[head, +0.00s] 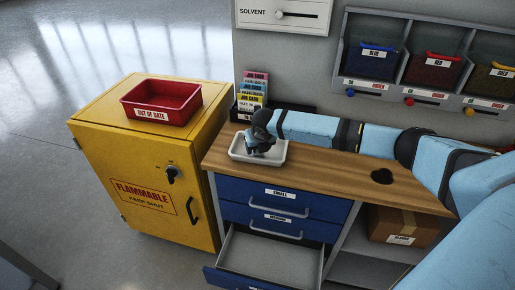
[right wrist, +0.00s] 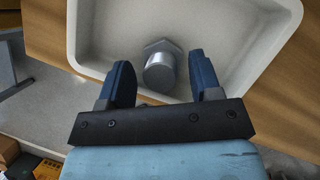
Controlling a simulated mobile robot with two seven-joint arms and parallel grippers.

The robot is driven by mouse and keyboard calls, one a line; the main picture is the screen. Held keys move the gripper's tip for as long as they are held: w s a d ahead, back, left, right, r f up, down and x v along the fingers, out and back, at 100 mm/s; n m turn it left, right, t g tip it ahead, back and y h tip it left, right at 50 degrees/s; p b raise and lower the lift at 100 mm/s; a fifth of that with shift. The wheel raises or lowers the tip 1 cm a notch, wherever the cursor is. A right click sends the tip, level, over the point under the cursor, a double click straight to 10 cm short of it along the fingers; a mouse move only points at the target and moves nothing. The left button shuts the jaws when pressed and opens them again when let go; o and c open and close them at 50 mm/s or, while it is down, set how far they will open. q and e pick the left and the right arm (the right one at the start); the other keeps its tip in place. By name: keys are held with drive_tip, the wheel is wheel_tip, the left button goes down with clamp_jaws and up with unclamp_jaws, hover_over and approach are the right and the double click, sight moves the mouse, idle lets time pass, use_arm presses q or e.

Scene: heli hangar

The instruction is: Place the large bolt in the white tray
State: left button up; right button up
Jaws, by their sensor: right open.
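The large bolt (right wrist: 160,70), a grey metal bolt with a hex head, lies in the white tray (right wrist: 105,28) near its front wall. My right gripper (right wrist: 160,78) is open, its two blue fingers on either side of the bolt with gaps showing. In the head view the white tray (head: 241,156) sits at the left end of the wooden worktop, and my right gripper (head: 258,146) is over it, hiding the bolt there. My left gripper is not in view.
A yellow flammables cabinet (head: 150,190) with a red tray (head: 163,101) on top stands left of the bench. The bottom blue drawer (head: 270,252) is pulled out and looks empty. Job cards (head: 254,90) stand behind the tray, and bins (head: 374,60) hang on the wall.

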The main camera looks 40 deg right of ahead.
drive_tip(key=v, duration=1.1)
drive_tip(key=s+a+f+m+t+y, duration=0.1)
drive_tip(key=s+a+f+m+y, duration=0.15)
drive_tip(key=a+f, duration=0.35)
drive_tip(key=s+a+f+m+t+y, duration=0.1)
drive_tip(key=s+a+f+m, duration=0.3)
drive_tip(key=a, duration=0.3)
drive_tip(key=s+a+f+m+y, duration=0.2)
drive_tip(key=s+a+f+m, duration=0.25)
drive_tip(key=a, duration=0.25)
drive_tip(key=s+a+f+m+t, duration=0.1)
drive_tip(key=s+f+m+t, duration=0.1)
drive_tip(key=s+m, duration=0.7)
drive_tip(key=s+f+m+t, duration=0.2)
drive_tip(key=s+f+m, duration=0.3)
drive_tip(key=s+m, duration=0.4)
drive_tip(key=shift+s+a+f+m+t+h, duration=0.15)
drive_tip(key=shift+s+a+m+t+h, duration=0.25)
drive_tip(key=shift+s, duration=0.65)
